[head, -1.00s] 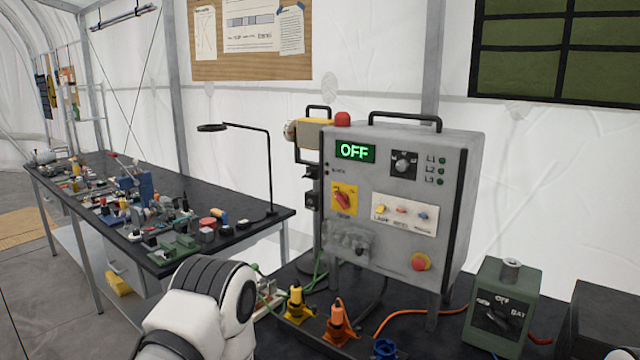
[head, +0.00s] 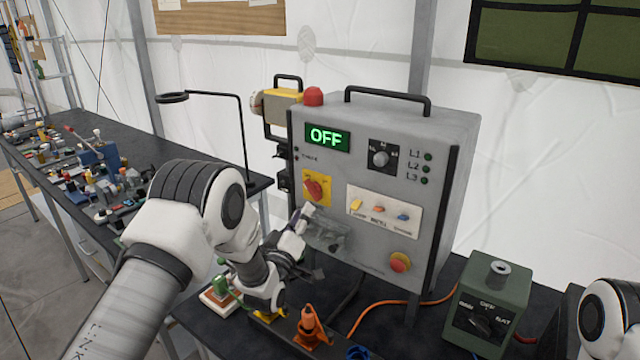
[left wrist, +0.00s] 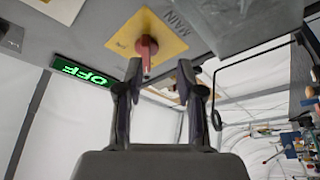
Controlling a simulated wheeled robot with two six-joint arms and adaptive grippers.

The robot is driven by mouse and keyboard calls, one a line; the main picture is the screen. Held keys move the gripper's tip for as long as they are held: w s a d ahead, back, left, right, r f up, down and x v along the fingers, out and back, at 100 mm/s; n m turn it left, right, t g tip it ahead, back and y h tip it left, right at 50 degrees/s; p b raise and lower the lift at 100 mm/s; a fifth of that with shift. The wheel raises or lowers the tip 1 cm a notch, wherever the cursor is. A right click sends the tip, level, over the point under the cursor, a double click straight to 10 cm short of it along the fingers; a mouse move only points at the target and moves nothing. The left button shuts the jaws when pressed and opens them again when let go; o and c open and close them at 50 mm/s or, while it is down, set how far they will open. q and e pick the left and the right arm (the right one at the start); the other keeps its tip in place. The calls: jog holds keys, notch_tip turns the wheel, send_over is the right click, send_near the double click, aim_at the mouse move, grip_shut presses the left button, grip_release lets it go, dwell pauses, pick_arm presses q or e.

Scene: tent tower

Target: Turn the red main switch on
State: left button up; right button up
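The red main switch (head: 314,188) is a rotary handle on a yellow plate (head: 325,200) on the front of the grey control box (head: 440,135). The display (head: 327,137) above it reads OFF in green. In the left wrist view the red handle (left wrist: 147,50) stands just beyond the fingertips, nearer the left finger. My left gripper (head: 307,212) is just below and in front of the switch; its fingers (left wrist: 160,68) are apart with nothing between them. I cannot tell whether a finger touches the handle. My right gripper is out of view.
An orange plug (head: 309,325) and a green unit (head: 490,305) stand on the black table. A desk lamp (head: 240,120) rises behind my left arm.

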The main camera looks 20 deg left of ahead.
aim_at(309, 191)
pick_arm(q)
jog(key=w+r+p, duration=0.2)
jog(key=w, duration=0.1)
jog(key=w+r+p, duration=0.1)
jog(key=w, duration=0.1)
jog(key=shift+w+d+r, duration=0.1)
jog(key=shift+w+d, duration=0.05)
jog(key=shift+d, duration=0.05)
jog(key=shift+s+r, duration=0.25)
jog(key=shift+s, duration=0.05)
jog(key=shift+c, duration=0.3)
jog(key=shift+s+r, duration=0.1)
grip_shut()
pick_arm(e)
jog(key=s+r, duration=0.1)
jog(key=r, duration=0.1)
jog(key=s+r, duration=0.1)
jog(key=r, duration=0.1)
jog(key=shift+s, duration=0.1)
